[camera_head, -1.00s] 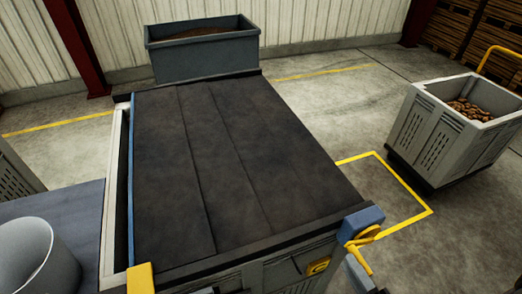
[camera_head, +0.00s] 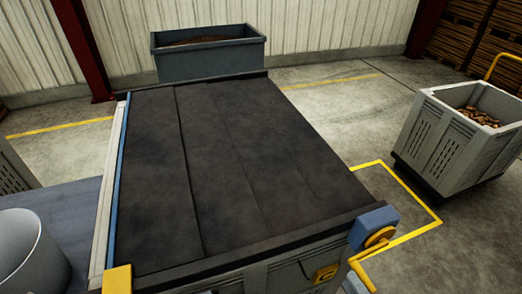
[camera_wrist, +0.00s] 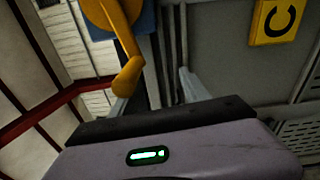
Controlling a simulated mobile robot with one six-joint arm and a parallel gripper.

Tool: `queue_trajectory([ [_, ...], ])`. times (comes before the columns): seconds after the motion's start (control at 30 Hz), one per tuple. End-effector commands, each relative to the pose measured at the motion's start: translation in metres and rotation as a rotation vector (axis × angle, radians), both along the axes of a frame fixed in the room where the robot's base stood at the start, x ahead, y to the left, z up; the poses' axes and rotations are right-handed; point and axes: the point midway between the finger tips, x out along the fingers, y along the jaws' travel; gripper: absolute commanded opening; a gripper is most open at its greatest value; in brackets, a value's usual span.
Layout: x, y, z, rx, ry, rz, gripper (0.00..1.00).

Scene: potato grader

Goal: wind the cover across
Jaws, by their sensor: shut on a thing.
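The dark cover (camera_head: 225,170) lies flat over the top of the large box and shows a few fold lines or seams. Its blue leading edge (camera_head: 116,185) lies along the box's pale left rim (camera_head: 104,210), with almost no gap showing. A yellow crank (camera_head: 380,237) sits on a blue housing (camera_head: 374,222) at the near right corner. In the wrist view, the yellow crank handle (camera_wrist: 128,75) stands at my fingers. My gripper (camera_wrist: 145,88) is shut on this handle; the exact contact is partly hidden.
A yellow block (camera_head: 117,280) is at the near left corner. A grey bin (camera_head: 210,60) stands behind the box. A crate of potatoes (camera_head: 450,145) stands right, beyond a yellow floor line. A pale round container (camera_head: 30,250) is at left. A yellow C plate (camera_wrist: 278,20) shows in the wrist view.

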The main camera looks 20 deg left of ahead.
Motion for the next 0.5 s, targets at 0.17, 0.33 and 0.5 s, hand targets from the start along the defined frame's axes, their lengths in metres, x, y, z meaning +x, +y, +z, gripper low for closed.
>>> queue_trajectory([
  [0.17,-0.003,-0.001,-0.027,0.064,0.070,-0.046,0.00],
  [0.33,0.003,-0.009,-0.047,0.062,0.068,-0.040,0.00],
  [0.5,0.011,-0.018,-0.055,0.058,0.062,-0.038,0.00],
])
